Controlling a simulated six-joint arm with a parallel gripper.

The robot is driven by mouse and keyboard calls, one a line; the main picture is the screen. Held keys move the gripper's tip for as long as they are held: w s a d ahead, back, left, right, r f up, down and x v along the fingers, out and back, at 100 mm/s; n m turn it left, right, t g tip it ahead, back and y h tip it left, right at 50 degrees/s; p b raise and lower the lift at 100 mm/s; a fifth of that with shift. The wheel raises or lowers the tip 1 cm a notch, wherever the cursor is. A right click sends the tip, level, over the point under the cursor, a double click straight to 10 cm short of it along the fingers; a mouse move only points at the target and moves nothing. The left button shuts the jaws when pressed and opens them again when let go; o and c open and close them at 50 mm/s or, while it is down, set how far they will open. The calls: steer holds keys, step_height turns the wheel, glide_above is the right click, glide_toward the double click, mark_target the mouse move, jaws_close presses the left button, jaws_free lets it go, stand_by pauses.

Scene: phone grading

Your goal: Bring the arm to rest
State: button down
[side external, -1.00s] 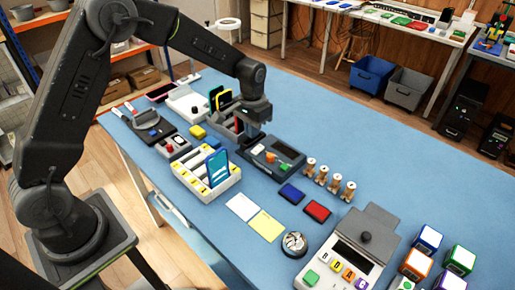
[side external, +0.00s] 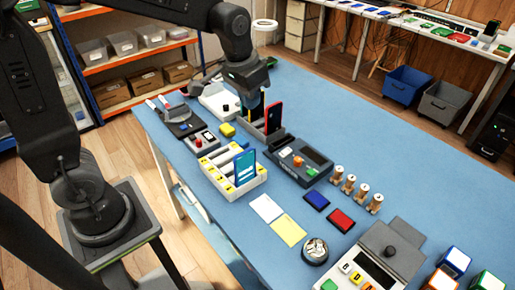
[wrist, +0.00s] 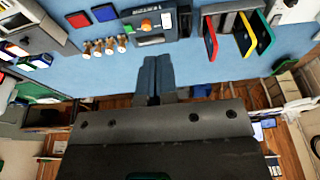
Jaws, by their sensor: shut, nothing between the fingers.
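My gripper (side external: 254,108) hangs over the back-left part of the blue table, with its fingers pointing down. In the wrist view its two dark fingers (wrist: 157,60) are pressed together with nothing between them. It is beside a grey upright rack (side external: 258,130) that holds a red phone (side external: 274,118). The wrist view shows this red phone (wrist: 210,42) with a yellow phone (wrist: 243,36) and a green phone (wrist: 265,38) at the right. The gripper partly hides the rack in the side view.
A white tray with yellow marks (side external: 225,180) holds a blue phone (side external: 245,167). A dark device with a screen (side external: 300,162) stands right of the rack.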

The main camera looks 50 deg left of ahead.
steer(key=s+r+t, duration=0.3)
steer(key=s, duration=1.3)
steer(key=shift+s+d+r, duration=0.15)
steer(key=shift+s+r, duration=0.05)
